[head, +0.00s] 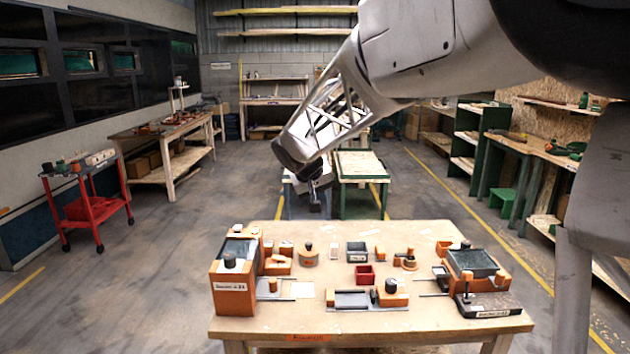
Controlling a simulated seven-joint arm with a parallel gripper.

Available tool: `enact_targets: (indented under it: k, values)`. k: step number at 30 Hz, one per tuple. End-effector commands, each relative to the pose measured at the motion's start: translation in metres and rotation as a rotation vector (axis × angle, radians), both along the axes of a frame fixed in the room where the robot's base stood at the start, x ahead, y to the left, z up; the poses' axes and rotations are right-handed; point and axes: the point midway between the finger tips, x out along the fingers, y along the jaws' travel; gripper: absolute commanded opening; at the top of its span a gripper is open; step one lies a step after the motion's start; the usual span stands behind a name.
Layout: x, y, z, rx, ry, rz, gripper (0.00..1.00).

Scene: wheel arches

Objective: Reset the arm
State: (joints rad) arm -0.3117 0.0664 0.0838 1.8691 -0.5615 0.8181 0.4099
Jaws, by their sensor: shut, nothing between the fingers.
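My arm reaches in from the upper right and bends down above the far side of the wooden table (370,325). My gripper (314,206) hangs from its end, small in the view, pointing down. It is shut and empty, and it appears apart from everything on the table.
The table carries an orange box with a dark top (233,290) at left, another orange-sided unit (478,262) at right, a small red bin (365,275) and several small parts. A red cart (90,205) stands at left. Green benches (358,165) stand behind. The floor between is clear.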

Motion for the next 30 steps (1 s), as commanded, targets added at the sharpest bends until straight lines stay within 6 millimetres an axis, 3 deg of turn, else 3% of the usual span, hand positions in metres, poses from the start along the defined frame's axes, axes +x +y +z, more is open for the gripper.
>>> enact_targets:
  k: [12,30]
  values:
    - [-0.104,-0.072,0.012,0.064,0.062,-0.064,0.00]
    - [-0.260,-0.140,-0.003,0.175,0.140,-0.136,0.00]
